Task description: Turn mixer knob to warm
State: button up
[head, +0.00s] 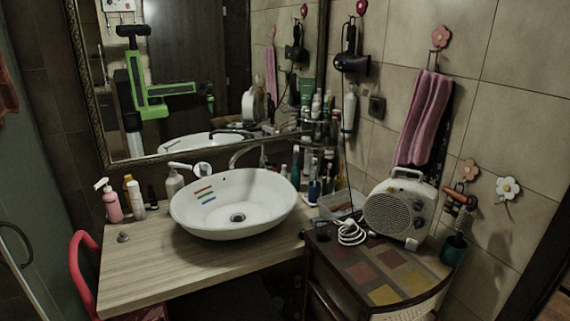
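A white oval vessel basin (255,213) stands on the wooden counter, with a dark drain at its bottom. Red, blue and green short stripes show on its inner left wall. A curved metal spout (240,152) rises behind the basin. A round white disc (203,169) stands at the basin's back left rim; I cannot tell if it is the mixer knob. A small metallic knob-like piece (123,237) sits on the counter left of the basin. No setting can be read on either. My gripper is not directly in view; a green arm appears only as a reflection in the mirror (222,40).
A pink bottle (111,203) and other bottles stand at the back left, several more at the back right. A white heater (395,212) and coiled cable (351,233) sit on the right cabinet.

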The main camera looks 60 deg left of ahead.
aim_at(203, 167)
jog(key=z, duration=0.3)
jog(key=k, duration=1)
jog(key=u, duration=2.7)
jog(key=i, duration=1)
